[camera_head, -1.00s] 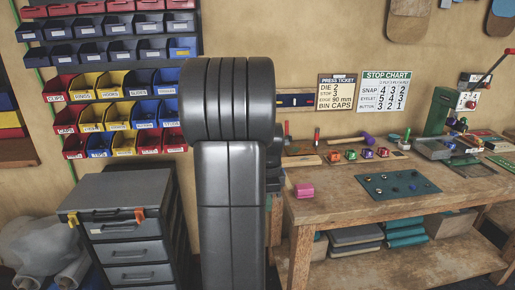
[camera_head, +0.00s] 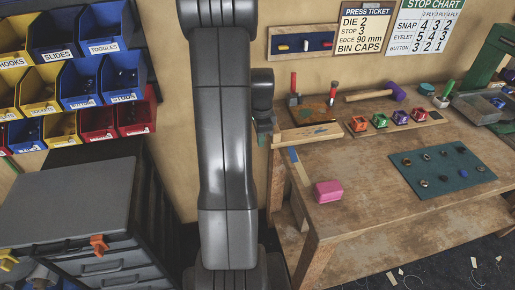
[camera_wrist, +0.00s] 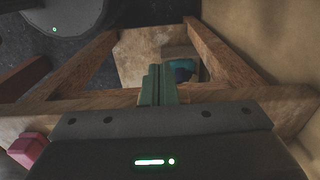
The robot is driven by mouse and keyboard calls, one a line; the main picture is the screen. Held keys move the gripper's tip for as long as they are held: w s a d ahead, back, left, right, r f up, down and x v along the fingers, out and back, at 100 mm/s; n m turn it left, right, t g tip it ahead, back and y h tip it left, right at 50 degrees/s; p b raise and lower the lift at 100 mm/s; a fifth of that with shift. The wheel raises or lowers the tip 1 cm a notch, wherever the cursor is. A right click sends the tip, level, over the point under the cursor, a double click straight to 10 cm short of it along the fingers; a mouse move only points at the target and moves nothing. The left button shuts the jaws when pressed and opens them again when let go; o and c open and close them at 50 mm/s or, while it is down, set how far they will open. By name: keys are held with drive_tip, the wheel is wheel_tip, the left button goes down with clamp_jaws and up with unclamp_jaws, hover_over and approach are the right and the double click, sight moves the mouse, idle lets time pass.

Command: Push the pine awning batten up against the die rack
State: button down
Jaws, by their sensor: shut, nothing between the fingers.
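The pine awning batten (camera_head: 310,136) is a pale flat strip lying at the back left of the workbench. The die rack (camera_head: 436,117) is a wooden strip with orange, green, purple and red dies, just right of the batten. Their facing ends look close; I cannot tell whether they touch. My gripper (camera_head: 264,126) is at the bench's left end, left of the batten and partly hidden by my arm. In the wrist view its green fingers (camera_wrist: 158,86) are shut and empty, over the bench frame; neither batten nor rack is recognisable there.
A pink block (camera_head: 327,191) sits near the bench's front left; it also shows in the wrist view (camera_wrist: 28,149). A teal mat (camera_head: 442,167) with small parts lies right. The front middle of the bench is clear.

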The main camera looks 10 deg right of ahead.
sight(275, 135)
drive_tip(key=shift+d+r, duration=0.1)
drive_tip(key=shift+d, duration=0.55)
drive_tip(key=shift+w+d, duration=0.15)
drive_tip(key=shift+d, duration=1.75)
drive_tip(key=shift+a, duration=0.1)
